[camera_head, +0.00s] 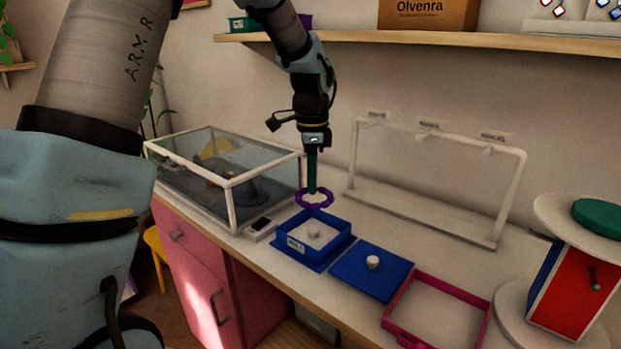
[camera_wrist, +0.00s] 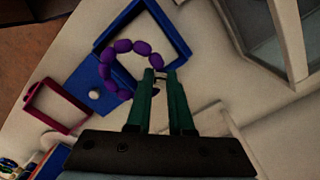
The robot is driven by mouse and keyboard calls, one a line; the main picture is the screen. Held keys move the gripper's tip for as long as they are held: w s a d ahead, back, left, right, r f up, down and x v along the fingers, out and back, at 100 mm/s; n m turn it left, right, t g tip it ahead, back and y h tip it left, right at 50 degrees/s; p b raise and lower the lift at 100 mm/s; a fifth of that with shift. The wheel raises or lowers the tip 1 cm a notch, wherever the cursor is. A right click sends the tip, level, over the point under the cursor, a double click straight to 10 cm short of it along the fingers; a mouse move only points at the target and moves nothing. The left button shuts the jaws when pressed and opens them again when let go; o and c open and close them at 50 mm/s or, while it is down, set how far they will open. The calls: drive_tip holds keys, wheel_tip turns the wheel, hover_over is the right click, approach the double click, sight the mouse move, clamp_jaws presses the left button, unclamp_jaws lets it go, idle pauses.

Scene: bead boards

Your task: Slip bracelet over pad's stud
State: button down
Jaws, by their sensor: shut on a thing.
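A purple beaded bracelet (camera_head: 314,206) hangs from my gripper (camera_head: 312,190), which is shut on its rim. In the wrist view the bracelet (camera_wrist: 105,70) is a loop reaching out from the fingertips (camera_wrist: 157,76). Beside the box lies a flat blue pad (camera_head: 350,275) with a white stud (camera_head: 372,262); this stud also shows in the wrist view (camera_wrist: 94,94). The bracelet is around neither stud.
A pink tray (camera_head: 460,338) lies right of the blue pad. A glass case (camera_head: 231,200) stands at left, close to the box. A white rack (camera_head: 420,210) stands behind. A red and blue stand with a round top (camera_head: 560,215) is at right.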

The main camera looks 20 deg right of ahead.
wheel_tip(320, 180, down, 4)
drive_tip(key=b, duration=0.2)
drive_tip(key=shift+r+b, duration=0.2)
drive_tip(key=shift+b, duration=0.15)
drive_tip(key=shift+f+b, duration=0.35)
drive_tip(key=shift+f, duration=0.6)
drive_tip(key=shift+r+p, duration=0.15)
drive_tip(key=shift+p, duration=0.35)
drive_tip(key=shift+f, duration=0.35)
idle(0.5)
idle(0.9)
drive_tip(key=shift+c, duration=1.7)
unclamp_jaws()
